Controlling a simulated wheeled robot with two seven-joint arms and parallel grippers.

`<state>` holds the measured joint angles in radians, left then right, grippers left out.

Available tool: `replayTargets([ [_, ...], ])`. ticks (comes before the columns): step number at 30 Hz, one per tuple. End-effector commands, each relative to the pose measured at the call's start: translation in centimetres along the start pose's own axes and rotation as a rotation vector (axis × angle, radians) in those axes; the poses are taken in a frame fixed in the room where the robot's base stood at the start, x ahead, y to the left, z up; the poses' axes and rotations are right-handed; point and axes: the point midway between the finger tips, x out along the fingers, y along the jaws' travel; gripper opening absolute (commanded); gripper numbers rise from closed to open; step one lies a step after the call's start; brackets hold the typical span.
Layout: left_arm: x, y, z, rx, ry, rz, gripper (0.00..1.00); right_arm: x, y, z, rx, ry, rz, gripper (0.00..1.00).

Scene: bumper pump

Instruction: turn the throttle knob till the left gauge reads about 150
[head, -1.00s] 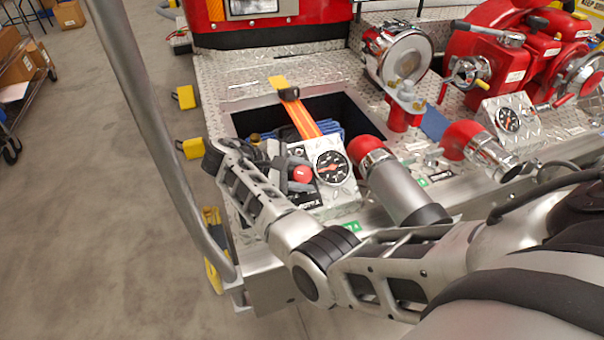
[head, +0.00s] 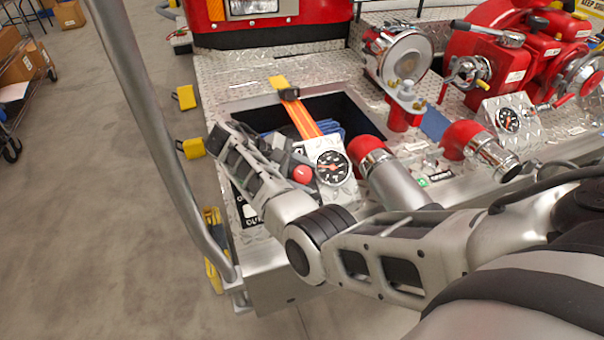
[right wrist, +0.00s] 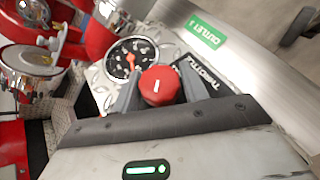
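The red throttle knob (right wrist: 160,86) has a white mark on its face and sits beside a "THROTTLE" label. It also shows in the head view (head: 301,174). My right gripper (right wrist: 158,92) has its two grey fingers on either side of the knob, seemingly touching it. In the head view my right gripper (head: 292,168) reaches the knob from the left. The left gauge (head: 333,167) is a black dial on a diamond-plate panel, just right of the knob. It also shows in the right wrist view (right wrist: 132,60), too small to read. My left gripper is out of view.
A second gauge (head: 508,120) stands further right. A red-capped metal outlet pipe (head: 390,175) is close to the right of the left gauge. An open bin with an orange strap (head: 303,120) lies behind the panel. A grey handrail (head: 150,130) rises at the left.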

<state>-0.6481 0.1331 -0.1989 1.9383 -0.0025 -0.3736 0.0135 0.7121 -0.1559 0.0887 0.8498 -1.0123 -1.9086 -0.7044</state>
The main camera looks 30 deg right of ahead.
Motion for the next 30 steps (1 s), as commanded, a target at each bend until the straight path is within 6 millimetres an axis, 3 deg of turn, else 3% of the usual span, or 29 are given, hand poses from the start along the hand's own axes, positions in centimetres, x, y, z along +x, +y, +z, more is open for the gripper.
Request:
replayTargets([
  [10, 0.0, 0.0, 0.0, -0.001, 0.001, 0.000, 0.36, 0.0, 0.0, 0.0, 0.000, 0.000, 0.001, 0.61],
  [14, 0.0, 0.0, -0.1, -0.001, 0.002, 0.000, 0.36, -0.9, 0.1, 0.0, 0.000, 0.002, 0.001, 0.61],
  [24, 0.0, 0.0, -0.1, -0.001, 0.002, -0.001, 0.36, -7.7, 0.0, -0.1, -0.002, 0.004, 0.000, 0.61],
  [30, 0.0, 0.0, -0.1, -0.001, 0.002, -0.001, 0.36, -10.8, 0.0, 0.0, -0.001, 0.000, -0.002, 0.61],
])
